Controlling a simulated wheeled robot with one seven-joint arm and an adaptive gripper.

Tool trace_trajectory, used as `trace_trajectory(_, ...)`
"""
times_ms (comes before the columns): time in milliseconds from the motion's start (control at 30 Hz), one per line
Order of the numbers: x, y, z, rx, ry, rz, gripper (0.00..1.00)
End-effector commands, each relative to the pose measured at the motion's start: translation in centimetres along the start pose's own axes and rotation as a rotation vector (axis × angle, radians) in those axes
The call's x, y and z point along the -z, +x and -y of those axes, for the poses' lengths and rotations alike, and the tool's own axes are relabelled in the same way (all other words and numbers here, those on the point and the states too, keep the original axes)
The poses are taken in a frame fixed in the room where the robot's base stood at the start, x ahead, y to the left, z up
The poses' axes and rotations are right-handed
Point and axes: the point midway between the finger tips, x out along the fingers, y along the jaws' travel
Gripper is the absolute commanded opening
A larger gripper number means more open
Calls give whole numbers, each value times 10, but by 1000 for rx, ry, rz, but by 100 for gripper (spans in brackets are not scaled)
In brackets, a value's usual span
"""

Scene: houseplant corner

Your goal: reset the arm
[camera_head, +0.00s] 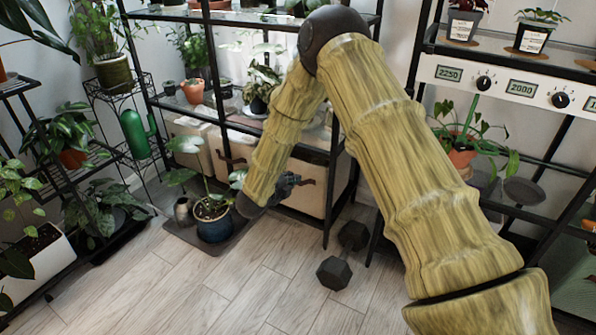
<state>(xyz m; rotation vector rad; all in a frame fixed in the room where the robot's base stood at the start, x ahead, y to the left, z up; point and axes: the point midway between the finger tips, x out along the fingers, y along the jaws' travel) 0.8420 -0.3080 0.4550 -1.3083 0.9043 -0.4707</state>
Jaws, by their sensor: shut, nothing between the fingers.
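My arm, with a yellow-green bamboo look, reaches from the bottom right up to a dark elbow and down to the middle of the head view. My gripper (301,182) is small and dark, partly hidden behind the arm's last links. It is shut and empty, in front of the cream storage boxes on the lower shelf. A potted plant in a dark blue pot (214,219) stands on the floor just left of my wrist.
The blue pot and a small metallic vase (184,211) stand on a dark mat (231,245). Two black dumbbell-like weights (334,273) (353,235) lie on the floor. Shelving (335,150) with plants stands behind, plant stands (99,97) at left. The front wooden floor (225,300) is clear.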

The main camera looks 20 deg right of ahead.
Motion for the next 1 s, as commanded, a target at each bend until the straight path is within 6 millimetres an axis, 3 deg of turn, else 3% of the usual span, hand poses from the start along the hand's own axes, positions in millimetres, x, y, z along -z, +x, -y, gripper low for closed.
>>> trace_trajectory(200, 0, -20, 1, 0, -1, 1, 0)
trace_trajectory(367, 0, -22, -1, -1, -3, 1, 0)
trace_trajectory(467, 4, -24, -12, -14, -48, 19, 0)
trace_trajectory(567, 13, -28, -42, -49, -185, 79, 0)
trace_trajectory(667, 31, -38, -89, -107, -400, 177, 0)
trace_trajectory(800, 66, -63, -158, -193, -729, 340, 0)
trace_trajectory(1000, 131, -111, -241, -306, -1146, 587, 0)
